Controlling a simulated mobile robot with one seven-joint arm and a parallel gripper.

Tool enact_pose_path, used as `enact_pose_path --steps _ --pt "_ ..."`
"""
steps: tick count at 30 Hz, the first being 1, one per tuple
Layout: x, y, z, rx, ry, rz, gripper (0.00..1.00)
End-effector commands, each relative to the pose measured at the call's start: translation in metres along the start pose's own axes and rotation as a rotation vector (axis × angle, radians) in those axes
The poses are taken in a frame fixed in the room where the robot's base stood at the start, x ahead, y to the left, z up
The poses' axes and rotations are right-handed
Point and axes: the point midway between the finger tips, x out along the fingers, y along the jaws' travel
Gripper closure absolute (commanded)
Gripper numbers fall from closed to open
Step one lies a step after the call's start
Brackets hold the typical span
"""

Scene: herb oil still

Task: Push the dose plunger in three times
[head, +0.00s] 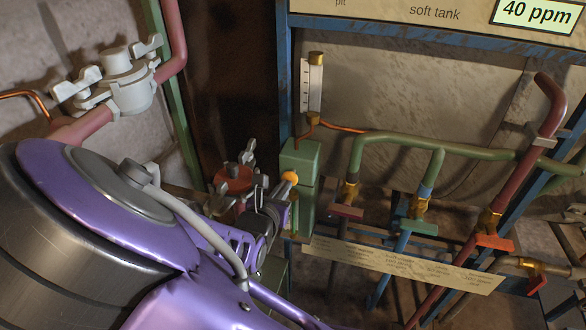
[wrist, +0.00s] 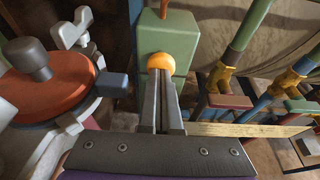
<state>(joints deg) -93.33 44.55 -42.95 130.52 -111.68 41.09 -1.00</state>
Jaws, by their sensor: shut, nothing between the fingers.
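The dose plunger has an orange round knob (head: 290,178) on the front of a green box (head: 301,157). In the wrist view the orange knob (wrist: 161,63) shows just beyond my fingertips, in front of the green box (wrist: 168,32). My gripper (wrist: 159,82) is shut and empty, with its fingertips at the knob's lower edge. I cannot tell whether they touch it. In the head view my gripper (head: 283,192) comes in from the left, close to the knob. How far the plunger is in cannot be seen.
A red-lidded vessel with clamps (wrist: 50,85) stands close on the left. To the right are green pipes (head: 405,142) with brass valves (head: 349,192) and a label strip (head: 400,264). A sight gauge (head: 312,85) rises above the box. A display (head: 538,13) reads 40 ppm.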

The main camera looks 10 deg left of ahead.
Motion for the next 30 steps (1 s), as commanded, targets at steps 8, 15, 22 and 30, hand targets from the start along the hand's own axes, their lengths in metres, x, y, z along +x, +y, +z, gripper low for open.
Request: enact_pose_path --steps 8,15,22,30 --pt "0.001 0.000 0.000 0.001 0.000 0.000 1.00" --pt "0.017 -0.001 0.005 0.002 0.000 -0.002 1.00" --pt "0.021 0.000 0.008 0.001 -0.002 -0.001 1.00" --pt "0.022 0.000 0.009 0.002 -0.005 -0.002 1.00"
